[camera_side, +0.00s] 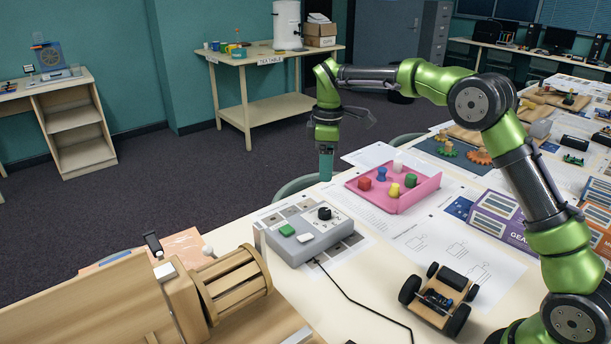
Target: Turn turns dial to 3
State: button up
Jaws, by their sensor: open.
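A grey control box (306,238) lies on the table near the middle of the view. A black dial (324,213) stands on its top towards the right rear; its markings are too small to read. A green button (287,230) and a white button (305,238) are on the same top. My gripper (326,178) points down above the dial, in line with it in this view and apart from it. It is open and holds nothing I can see. The gap between its fingers is hard to see from this side.
A pink tray (399,202) with several coloured pegs and blocks stands right behind the box. A wooden drum mechanism (232,283) is at front left. A small wheeled car (440,297) and a black cable (360,303) lie in front. Papers cover the table.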

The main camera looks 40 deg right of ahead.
aim_at(325, 210)
notch_tip(325, 210, down, 12)
jog(key=shift+f, duration=0.25)
jog(key=c, duration=1)
jog(key=shift+c, duration=0.2)
